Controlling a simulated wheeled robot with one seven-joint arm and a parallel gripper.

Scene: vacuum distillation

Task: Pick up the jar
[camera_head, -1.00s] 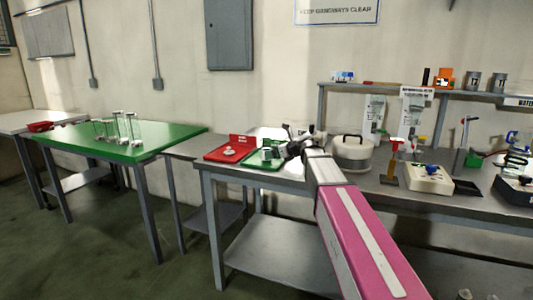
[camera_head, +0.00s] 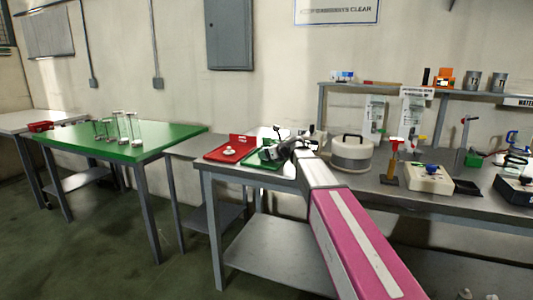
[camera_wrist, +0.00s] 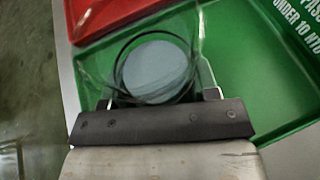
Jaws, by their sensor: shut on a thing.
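The jar (camera_wrist: 155,68) is a clear glass cylinder with a round pale disc inside it. In the wrist view it sits between the fingers of my gripper (camera_wrist: 160,96), which is shut on it. The green tray (camera_wrist: 250,70) lies beneath; whether the jar touches it cannot be told. In the head view my gripper (camera_head: 275,151) is over the green tray (camera_head: 262,165) on the grey bench and mostly hides the jar.
A red tray (camera_head: 228,155) with a small white item lies directly left of the green one. A white lidded pot (camera_head: 352,155) stands to the right of my arm. A green table (camera_head: 165,140) at left holds several glass cylinders.

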